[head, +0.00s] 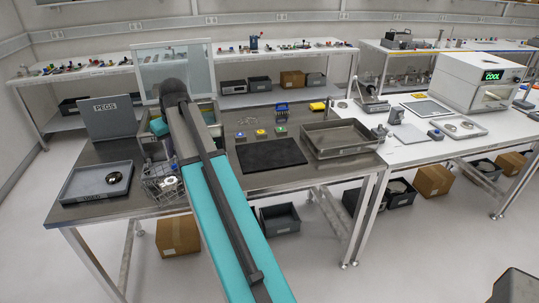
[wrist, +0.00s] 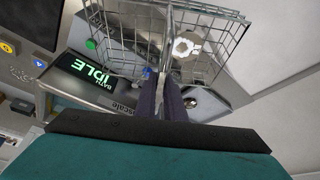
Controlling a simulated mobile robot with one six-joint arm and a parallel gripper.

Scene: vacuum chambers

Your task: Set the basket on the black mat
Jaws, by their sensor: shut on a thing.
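The wire basket (head: 158,188) is at the table's front left, just left of my arm in the head view. In the wrist view the basket (wrist: 118,42) fills the top, with a hexagonal metal part (wrist: 186,46) seen in it. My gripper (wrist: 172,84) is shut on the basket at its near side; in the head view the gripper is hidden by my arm. The black mat (head: 271,154) lies flat and bare on the dark table, to the right of my arm and apart from the basket. I cannot tell how high the basket hangs.
A grey tray (head: 88,187) with a round part stands left of the basket, before a PEGS bin (head: 108,117). An empty metal tray (head: 338,138) sits right of the mat, with small coloured items (head: 260,132) behind the mat. A bath display (wrist: 92,77) reads IDLE below the basket.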

